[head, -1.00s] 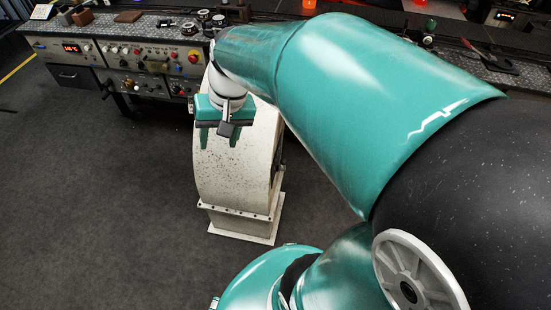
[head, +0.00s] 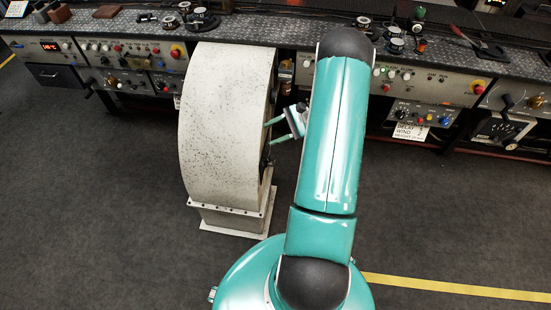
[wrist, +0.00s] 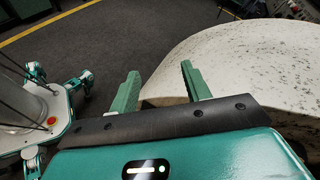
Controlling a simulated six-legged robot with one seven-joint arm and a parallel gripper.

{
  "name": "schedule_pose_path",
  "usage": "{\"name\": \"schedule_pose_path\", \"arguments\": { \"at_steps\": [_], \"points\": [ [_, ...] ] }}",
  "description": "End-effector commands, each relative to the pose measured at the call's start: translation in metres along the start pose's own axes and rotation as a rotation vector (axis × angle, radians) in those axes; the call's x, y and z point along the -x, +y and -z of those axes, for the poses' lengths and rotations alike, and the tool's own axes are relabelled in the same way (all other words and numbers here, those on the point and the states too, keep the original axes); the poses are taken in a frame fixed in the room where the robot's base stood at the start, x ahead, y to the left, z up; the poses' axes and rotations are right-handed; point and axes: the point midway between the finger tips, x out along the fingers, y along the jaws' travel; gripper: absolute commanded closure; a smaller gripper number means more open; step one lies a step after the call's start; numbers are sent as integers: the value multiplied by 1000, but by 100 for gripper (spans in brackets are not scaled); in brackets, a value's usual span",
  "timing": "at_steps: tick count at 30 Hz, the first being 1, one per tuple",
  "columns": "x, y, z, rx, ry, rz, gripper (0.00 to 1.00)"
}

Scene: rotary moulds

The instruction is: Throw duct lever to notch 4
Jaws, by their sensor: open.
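A tall, curved white duct (head: 225,120) with dark speckles stands upright on a bolted base, left of my arm in the head view. Its curved pale surface also fills the right of the wrist view (wrist: 255,70). My gripper (head: 269,132) is at the duct's right side, its two green fingers pointing left toward the side face. In the wrist view the fingers (wrist: 160,68) are spread apart with nothing between them. The right finger overlaps the duct's edge in that picture; I cannot tell whether it touches. The lever and its notches cannot be made out in either view.
A long console bench (head: 120,65) with knobs, buttons and displays runs behind the duct. Small round parts and tools lie on its top. Dark floor (head: 90,200) is open to the left, and a yellow floor line (head: 450,287) crosses at the lower right.

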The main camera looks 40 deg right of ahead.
Motion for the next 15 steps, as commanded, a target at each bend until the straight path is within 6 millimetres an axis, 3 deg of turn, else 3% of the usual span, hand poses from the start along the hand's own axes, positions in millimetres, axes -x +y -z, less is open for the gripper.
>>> {"name": "schedule_pose_path", "arguments": {
  "at_steps": [1, 3, 9, 15],
  "points": [
    [7, 14, 25, -51, -18, 64, 52],
    [16, 30, 54, -106, -42, 152, 52],
    [38, 88, 129, -244, -102, 411, 52],
    [47, 135, 173, -322, -135, 595, 52]
  ]
}}
